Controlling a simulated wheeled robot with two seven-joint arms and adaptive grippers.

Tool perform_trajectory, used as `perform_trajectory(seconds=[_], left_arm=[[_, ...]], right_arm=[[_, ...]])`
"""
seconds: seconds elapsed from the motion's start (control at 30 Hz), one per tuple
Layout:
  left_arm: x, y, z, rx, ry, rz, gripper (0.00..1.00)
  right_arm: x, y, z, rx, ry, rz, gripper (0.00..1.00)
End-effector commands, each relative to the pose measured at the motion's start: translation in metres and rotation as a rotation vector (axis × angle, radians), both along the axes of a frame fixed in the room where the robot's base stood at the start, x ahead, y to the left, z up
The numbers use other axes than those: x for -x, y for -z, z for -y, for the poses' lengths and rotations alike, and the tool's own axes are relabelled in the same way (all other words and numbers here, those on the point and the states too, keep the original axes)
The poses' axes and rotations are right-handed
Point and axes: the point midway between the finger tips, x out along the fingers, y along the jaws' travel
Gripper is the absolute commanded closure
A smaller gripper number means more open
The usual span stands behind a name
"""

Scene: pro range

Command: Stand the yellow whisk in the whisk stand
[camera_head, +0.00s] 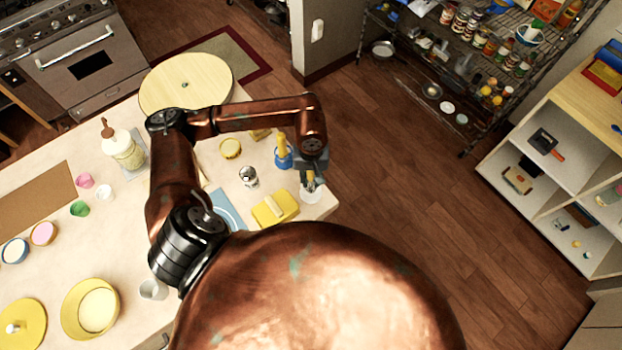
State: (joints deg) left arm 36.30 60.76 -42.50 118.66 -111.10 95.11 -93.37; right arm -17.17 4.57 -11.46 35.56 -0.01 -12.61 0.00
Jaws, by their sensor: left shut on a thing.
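My left gripper (311,180) hangs over the right corner of the counter, reached by the copper arm from the left. It is shut on a small yellow thing, which looks like the yellow whisk (310,186); the fingers hide most of it. A pale, roundish piece (311,197) lies directly below the fingers near the counter's edge. It may be the whisk stand, but I cannot tell whether the whisk touches it or is in it. My right gripper is not in view.
Left of the gripper stands a blue holder (284,160) with a yellow upright thing. A yellow butter-like block (274,209), a metal shaker (248,177) and a yellow round dish (231,148) are close by. The counter (130,225) ends just right of the gripper; floor lies beyond.

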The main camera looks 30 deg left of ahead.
Motion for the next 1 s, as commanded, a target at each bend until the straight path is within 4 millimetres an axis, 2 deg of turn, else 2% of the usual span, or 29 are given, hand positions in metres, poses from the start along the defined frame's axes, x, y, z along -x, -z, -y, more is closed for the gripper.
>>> perform_trajectory(seconds=[0.33, 0.37, 0.63, 1.0], left_arm=[[0.0000, 0.0013, 0.0000, 0.000, 0.000, 0.000, 1.00], [0.0000, 0.0012, 0.0000, 0.000, 0.000, 0.000, 0.82], [0.0001, 0.0014, 0.0001, 0.000, 0.000, 0.000, 0.64], [-0.0004, -0.0035, 0.0000, 0.000, 0.000, 0.001, 0.63]], right_arm=[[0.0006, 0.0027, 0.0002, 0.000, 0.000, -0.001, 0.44], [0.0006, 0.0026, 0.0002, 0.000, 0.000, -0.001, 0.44], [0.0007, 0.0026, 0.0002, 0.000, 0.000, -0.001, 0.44], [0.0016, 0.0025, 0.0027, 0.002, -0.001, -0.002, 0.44]])
